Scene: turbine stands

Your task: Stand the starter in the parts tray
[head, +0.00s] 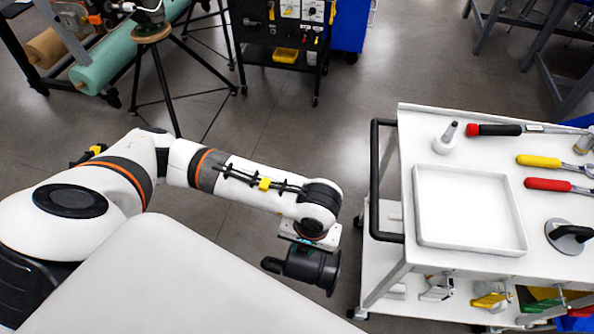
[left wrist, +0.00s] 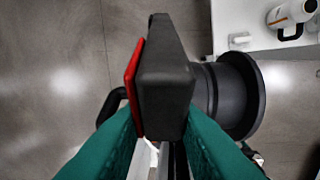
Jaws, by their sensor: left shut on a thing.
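The starter (head: 302,268) is a dark motor-like part with a wide round flange at one end. It hangs sideways below my left gripper (head: 306,243), left of the cart and above the floor. In the left wrist view, the green fingers of my left gripper (left wrist: 160,130) are shut on a black block of the starter (left wrist: 165,85) with a red strip beside it. The flange shows to the right there. The parts tray (head: 468,247) is a shallow, white, square tray on the cart top, and it is empty. My right gripper is not in view.
The white cart (head: 408,150) has a black handle (head: 373,190) on its left side, between the starter and the tray. A white bottle (head: 446,138), screwdrivers (head: 500,130) and a black-handled tool (head: 568,235) lie around the tray. Floor is clear left of the cart.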

